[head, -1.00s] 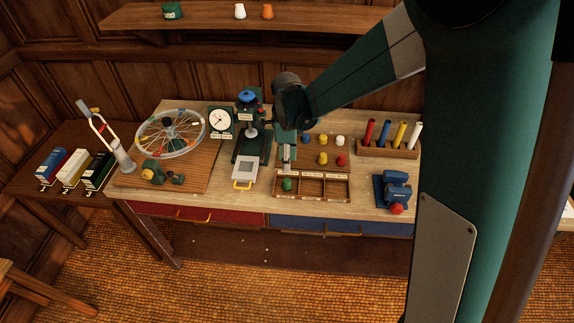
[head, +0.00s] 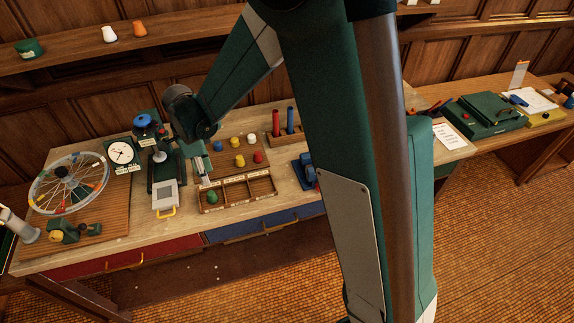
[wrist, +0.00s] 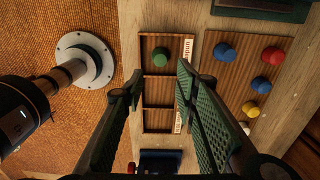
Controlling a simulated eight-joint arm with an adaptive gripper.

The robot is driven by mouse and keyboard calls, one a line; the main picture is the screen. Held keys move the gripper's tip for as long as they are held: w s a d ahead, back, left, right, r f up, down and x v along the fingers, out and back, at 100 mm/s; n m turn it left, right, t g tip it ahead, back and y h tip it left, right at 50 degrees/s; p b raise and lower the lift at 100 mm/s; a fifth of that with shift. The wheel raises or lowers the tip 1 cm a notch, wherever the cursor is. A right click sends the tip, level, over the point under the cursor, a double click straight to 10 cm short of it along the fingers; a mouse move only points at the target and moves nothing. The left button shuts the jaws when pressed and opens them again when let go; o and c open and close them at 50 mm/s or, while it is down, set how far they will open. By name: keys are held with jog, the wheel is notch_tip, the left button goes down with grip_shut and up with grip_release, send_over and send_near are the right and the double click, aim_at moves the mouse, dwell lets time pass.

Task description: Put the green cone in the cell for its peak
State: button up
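The green cone (head: 212,197) sits in the left cell of a brown wooden tray (head: 240,206) with three cells in a row. In the wrist view the green cone (wrist: 160,57) stands in the top cell of the tray (wrist: 156,41), the other two cells look empty, and a white label (wrist: 188,51) partly reads "unde". My gripper (head: 205,180) hangs just above and behind the tray's left end. In the wrist view my gripper (wrist: 160,83) is open, its two fingers apart with nothing between them. The cone lies beyond the fingertips, untouched. The right finger covers part of the labels.
A board with several coloured pieces, including a red one (head: 258,157), lies behind the tray. A grey box with a yellow handle (head: 166,196) and a dark stand with a blue knob (head: 143,121) are left of it. A blue device (head: 305,172) is to the right.

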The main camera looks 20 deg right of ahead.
jog(key=s+d+r+n+t, duration=0.2)
jog(key=s+d+r+n, duration=0.25)
jog(key=d+r, duration=0.35)
jog(key=s+d+r+n+t, duration=0.1)
jog(key=s+d+r+n, duration=0.35)
jog(key=d+r, duration=0.4)
jog(key=s+d+r+n+t, duration=0.2)
jog(key=s+d+n, duration=0.2)
jog(key=s+d, duration=0.2)
jog(key=s+d+r+n+t, duration=0.2)
jog(key=s+d+n, duration=0.2)
jog(key=s, duration=0.6)
jog(key=shift+s+d+n, duration=0.4)
jog(key=shift+d, duration=0.7)
jog(key=shift+c, duration=0.6)
